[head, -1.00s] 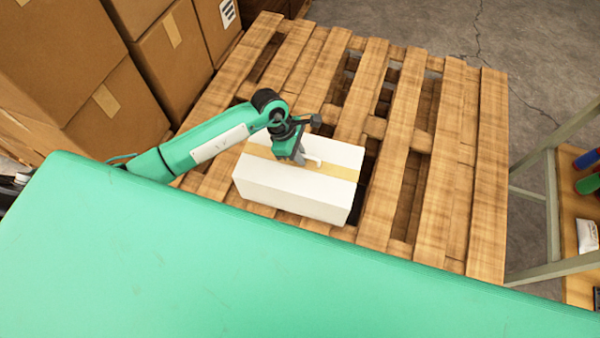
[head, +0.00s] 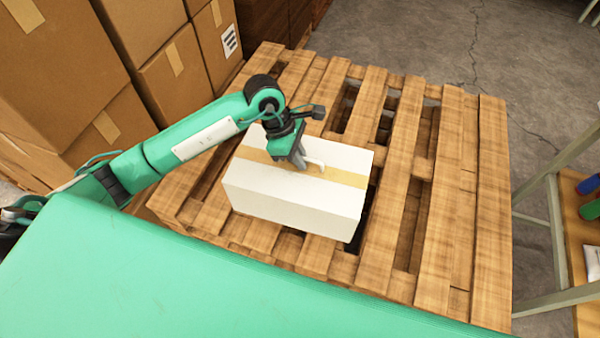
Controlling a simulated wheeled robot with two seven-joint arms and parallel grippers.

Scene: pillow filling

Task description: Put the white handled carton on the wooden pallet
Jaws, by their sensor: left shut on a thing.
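The white handled carton (head: 290,203) is a white box with a tan tape strip and a white handle on top. It is over the left-middle part of the wooden pallet (head: 437,210) in the head view. I cannot tell whether its underside touches the slats. My left gripper (head: 300,163) is above the carton's top and shut on its handle. The carton looks level. The gripper hides part of the handle. My right gripper is not in view.
Stacked brown cardboard boxes (head: 150,60) stand along the pallet's left side. A metal-framed shelf (head: 553,215) with small items stands at the right. Bare slats lie to the carton's right, and grey concrete floor (head: 420,40) is behind the pallet.

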